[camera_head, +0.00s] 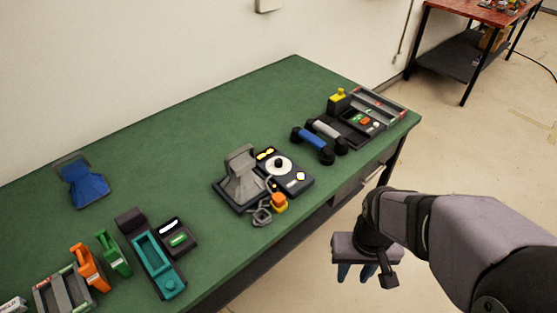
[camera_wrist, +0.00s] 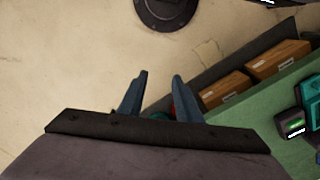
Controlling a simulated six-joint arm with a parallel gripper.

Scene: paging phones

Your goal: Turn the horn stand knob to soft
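A grey horn (camera_head: 242,172) stands on a dark base on the green table. A dark panel (camera_head: 296,186) with a round white dial (camera_head: 278,164) and yellow marks sits beside its right side. A small orange piece (camera_head: 279,203) is at the front of the horn base, close to a grey loop (camera_head: 262,215). I cannot tell which of these is the knob, nor read its setting. My gripper (camera_head: 357,272) hangs right of the table's front edge, over the floor, apart from the horn. In the wrist view its blue fingers (camera_wrist: 160,82) are apart with nothing between them.
Blue and grey handsets (camera_head: 316,145) and a dark box (camera_head: 360,123) stand at the table's right end. A blue horn (camera_head: 86,188), teal cradle (camera_head: 153,260), and orange and green items are left. Brown boxes (camera_wrist: 228,90) sit below the table edge.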

